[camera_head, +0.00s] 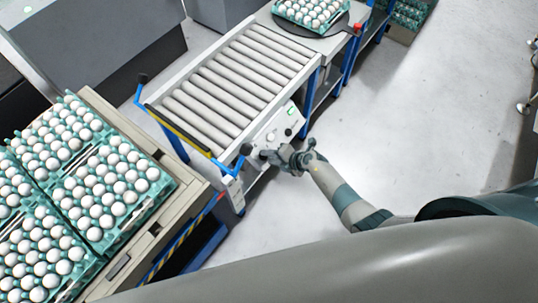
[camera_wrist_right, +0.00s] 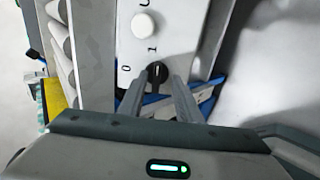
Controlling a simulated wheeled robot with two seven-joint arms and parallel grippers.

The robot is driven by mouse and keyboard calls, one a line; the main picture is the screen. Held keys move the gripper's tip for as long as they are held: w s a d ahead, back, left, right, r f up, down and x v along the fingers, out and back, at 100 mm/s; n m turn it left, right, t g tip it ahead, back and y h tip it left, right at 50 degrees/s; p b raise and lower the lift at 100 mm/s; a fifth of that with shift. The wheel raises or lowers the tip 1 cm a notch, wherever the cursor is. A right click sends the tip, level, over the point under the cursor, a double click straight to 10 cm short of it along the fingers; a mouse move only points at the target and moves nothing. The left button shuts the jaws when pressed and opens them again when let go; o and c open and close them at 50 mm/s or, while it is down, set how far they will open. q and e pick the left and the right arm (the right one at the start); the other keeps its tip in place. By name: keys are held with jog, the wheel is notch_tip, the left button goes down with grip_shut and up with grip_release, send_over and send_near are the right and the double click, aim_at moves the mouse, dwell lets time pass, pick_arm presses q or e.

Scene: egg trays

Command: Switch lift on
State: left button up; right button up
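The control panel (camera_head: 279,126) is a light plate on the side of the roller conveyor. In the right wrist view the panel (camera_wrist_right: 131,48) carries a white round button (camera_wrist_right: 144,25) and, below it, a black rotary switch (camera_wrist_right: 157,72) with the marks 0 and 1 beside it. My right gripper (camera_wrist_right: 159,79) has its two fingers on either side of the switch, with a gap between them. Whether they touch it is hard to tell. In the head view my right gripper (camera_head: 284,157) is at the panel's lower end and hides the switch. My left gripper is out of view.
The roller conveyor (camera_head: 228,84) is empty, with blue bars at its near end. Egg trays (camera_head: 141,212) fill a pallet at left. Another egg tray (camera_head: 290,14) sits on a round plate beyond the rollers.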

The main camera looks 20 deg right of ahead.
jog(key=p+v, duration=0.3)
jog(key=v, duration=0.5)
jog(key=shift+r, duration=0.35)
jog(key=shift+w+f, duration=0.1)
